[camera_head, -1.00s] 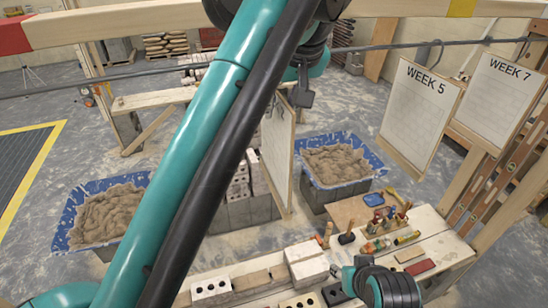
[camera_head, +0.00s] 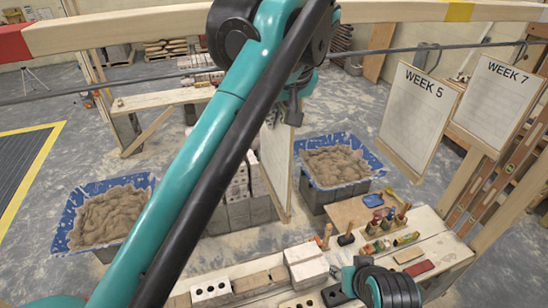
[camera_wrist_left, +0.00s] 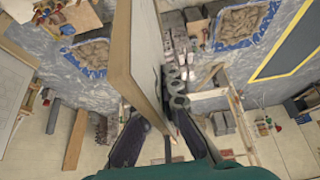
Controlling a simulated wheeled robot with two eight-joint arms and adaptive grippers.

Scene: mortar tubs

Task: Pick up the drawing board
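The drawing board (camera_head: 280,165) hangs upright in the middle of the head view, turned nearly edge-on, with a pale face and wooden frame. My left arm crosses in front and hides part of it. My left gripper (camera_head: 292,112) is at its upper edge. In the left wrist view the drawing board (camera_wrist_left: 146,50) runs down between the two dark fingers of my left gripper (camera_wrist_left: 158,118). The fingers are spread around its edge, and I see no clear grip. My right gripper (camera_head: 338,272) is low over the bench; its fingers are too small to read.
Boards marked WEEK 5 (camera_head: 418,110) and WEEK 7 (camera_head: 500,100) hang at the right. Mortar tubs (camera_head: 343,187) and (camera_head: 70,215) stand either side of grey blocks (camera_head: 238,212). The bench (camera_head: 445,240) holds tools and bricks. A wooden beam (camera_head: 130,27) crosses the top.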

